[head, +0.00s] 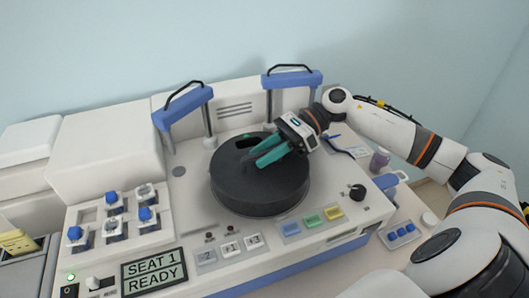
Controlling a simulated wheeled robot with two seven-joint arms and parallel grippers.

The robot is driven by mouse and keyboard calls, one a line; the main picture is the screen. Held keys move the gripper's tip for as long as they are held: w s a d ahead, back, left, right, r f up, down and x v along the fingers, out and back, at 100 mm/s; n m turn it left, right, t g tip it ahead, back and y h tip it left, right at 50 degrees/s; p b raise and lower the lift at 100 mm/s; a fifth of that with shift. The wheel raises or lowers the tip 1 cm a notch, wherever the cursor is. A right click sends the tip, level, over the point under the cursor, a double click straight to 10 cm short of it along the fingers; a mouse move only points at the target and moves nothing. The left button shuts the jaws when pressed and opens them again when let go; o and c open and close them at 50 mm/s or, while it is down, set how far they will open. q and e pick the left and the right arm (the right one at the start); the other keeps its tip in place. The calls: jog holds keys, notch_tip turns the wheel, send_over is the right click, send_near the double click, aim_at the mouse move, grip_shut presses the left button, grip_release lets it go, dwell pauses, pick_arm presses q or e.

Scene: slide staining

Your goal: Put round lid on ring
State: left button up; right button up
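A large dark round drum (258,192) sits in the middle of the white staining machine. Its flat top reads as a dark round lid, but I cannot tell lid and ring apart in this view. My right gripper (253,160), with teal fingers, reaches in from the right, low over the drum's top. Its fingers look a little apart; whether they touch or hold something there is hidden. My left gripper is not in view.
Two blue-topped posts (186,104) (291,79) with black handles stand behind the drum. Blue-and-white knobs (112,197) stand at the left. Buttons and a "SEAT 1 READY" display (154,270) line the front. A purple-grey jar (380,159) and a blue-capped tray (402,235) are at the right.

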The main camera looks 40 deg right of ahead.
jog(key=b+v, duration=0.5)
jog(key=v, duration=0.5)
jog(key=shift+d, duration=0.4)
jog(key=shift+s+d+r+b, duration=0.1)
jog(key=shift+d+r+b, duration=0.2)
jog(key=shift+d, duration=0.15)
jog(key=shift+f, duration=0.1)
